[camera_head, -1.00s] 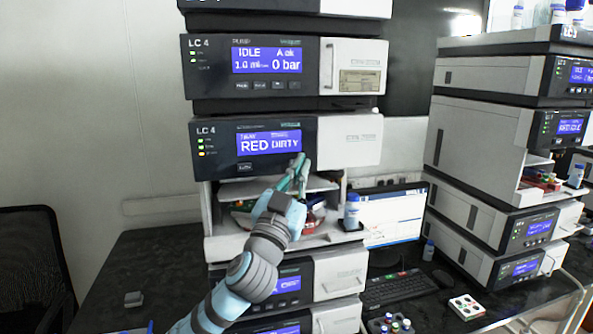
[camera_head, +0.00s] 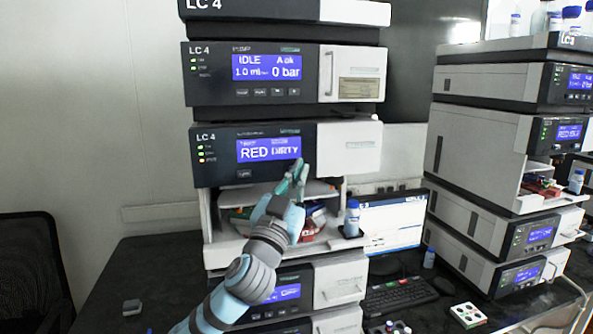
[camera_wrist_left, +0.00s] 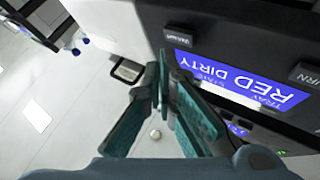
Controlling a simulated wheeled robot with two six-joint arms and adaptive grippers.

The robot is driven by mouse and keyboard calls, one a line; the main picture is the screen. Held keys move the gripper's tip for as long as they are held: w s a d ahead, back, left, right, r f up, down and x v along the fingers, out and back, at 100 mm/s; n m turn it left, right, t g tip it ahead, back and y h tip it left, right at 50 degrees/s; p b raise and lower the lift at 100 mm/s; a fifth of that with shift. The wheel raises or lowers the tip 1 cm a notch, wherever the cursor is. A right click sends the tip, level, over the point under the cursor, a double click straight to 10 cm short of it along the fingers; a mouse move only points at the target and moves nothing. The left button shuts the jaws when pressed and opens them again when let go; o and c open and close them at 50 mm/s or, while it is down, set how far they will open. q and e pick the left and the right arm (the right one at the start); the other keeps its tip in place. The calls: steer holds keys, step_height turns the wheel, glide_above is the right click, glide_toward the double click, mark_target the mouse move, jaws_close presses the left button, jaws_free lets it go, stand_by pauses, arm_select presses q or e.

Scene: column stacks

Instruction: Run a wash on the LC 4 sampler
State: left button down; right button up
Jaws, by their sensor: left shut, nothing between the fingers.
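The LC 4 sampler (camera_head: 345,147) is the module with a blue screen (camera_head: 268,149) reading RED and DIRTY. Its status lamps (camera_head: 201,150) are green, with an amber one lowest. A small button (camera_head: 244,174) sits below the screen's left end; its label is too small to read. My left gripper (camera_head: 297,168) is shut and empty, its fingertips just below the screen's right end, in front of the panel. In the left wrist view, the fingers (camera_wrist_left: 170,85) are close to the panel, near one dark button (camera_wrist_left: 176,35); another button (camera_wrist_left: 305,75) is at the right. Contact cannot be told. My right gripper is not in view.
Below the sampler panel is an open bay with a tray (camera_head: 230,243) and coloured items partly behind my arm. A blue-capped bottle (camera_head: 352,218) stands at its right. The pump module (camera_head: 350,75) above shows IDLE. A monitor (camera_head: 395,222) and a second instrument stack (camera_head: 470,150) are to the right.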

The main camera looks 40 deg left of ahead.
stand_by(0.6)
arm_select(q)
steer(key=shift+w+a, duration=0.25)
steer(key=shift+a, duration=0.1)
steer(key=shift+w+a+b, duration=0.25)
steer(key=shift+a+b, duration=0.1)
steer(key=shift+b, duration=0.1)
stand_by(0.5)
steer(key=shift+d, duration=0.1)
steer(key=shift+s+d, duration=0.5)
steer(key=shift+d, duration=0.1)
steer(key=s+d+p, duration=0.1)
steer(key=d, duration=0.1)
steer(key=s+d, duration=0.2)
steer(key=shift+p, duration=0.35)
